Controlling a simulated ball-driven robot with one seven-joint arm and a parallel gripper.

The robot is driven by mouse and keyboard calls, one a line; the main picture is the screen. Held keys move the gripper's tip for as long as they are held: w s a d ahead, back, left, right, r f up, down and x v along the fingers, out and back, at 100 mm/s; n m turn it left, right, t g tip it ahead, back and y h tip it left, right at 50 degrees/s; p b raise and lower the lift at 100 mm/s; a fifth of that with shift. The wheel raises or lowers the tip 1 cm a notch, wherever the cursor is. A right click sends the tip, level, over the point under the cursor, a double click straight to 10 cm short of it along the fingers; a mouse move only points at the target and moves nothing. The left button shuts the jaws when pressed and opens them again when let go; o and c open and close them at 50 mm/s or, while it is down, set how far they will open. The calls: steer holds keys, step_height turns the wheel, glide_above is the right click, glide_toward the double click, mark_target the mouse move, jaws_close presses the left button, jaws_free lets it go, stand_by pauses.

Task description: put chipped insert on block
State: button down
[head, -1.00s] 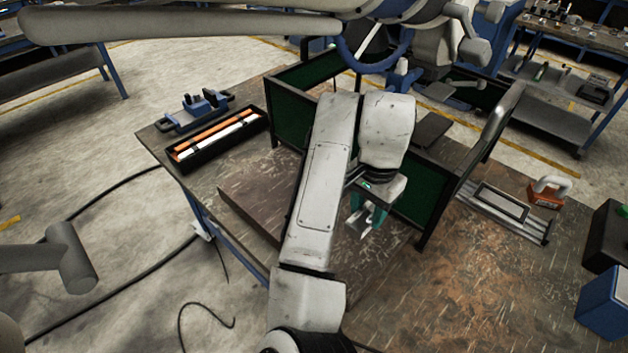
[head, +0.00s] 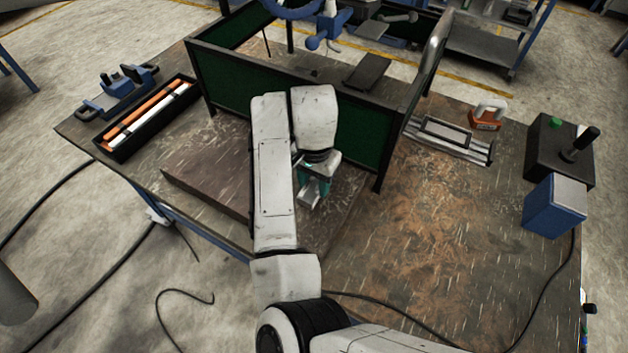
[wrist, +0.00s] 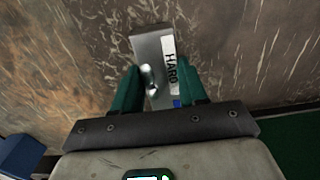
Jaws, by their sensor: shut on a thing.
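My gripper (head: 313,190) has teal fingers and is shut on a grey metal piece, which fits the chipped insert (head: 309,199). In the wrist view, this piece (wrist: 150,48) sits between the fingers (wrist: 160,85). It has a white label with dark letters, a small blue patch and a bright notch or hollow near its left edge. The held piece is over the right part of a thick dark brown slab (head: 205,172), perhaps the block. I cannot tell whether they touch. My arm hides part of the slab.
A green-panelled enclosure (head: 270,95) stands just behind my gripper. A black tray (head: 165,131) with orange and white rods lies at left. A metal rail fixture (head: 450,142), orange-handled item (head: 488,115), black control box (head: 545,160) and blue box (head: 556,208) are at right.

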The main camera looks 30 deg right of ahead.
mark_target(314, 186)
steer(key=shift+f, duration=0.2)
steer(key=shift+f, duration=0.15)
steer(key=c, duration=0.6)
jaws_free()
step_height(314, 186, up, 12)
stand_by(0.6)
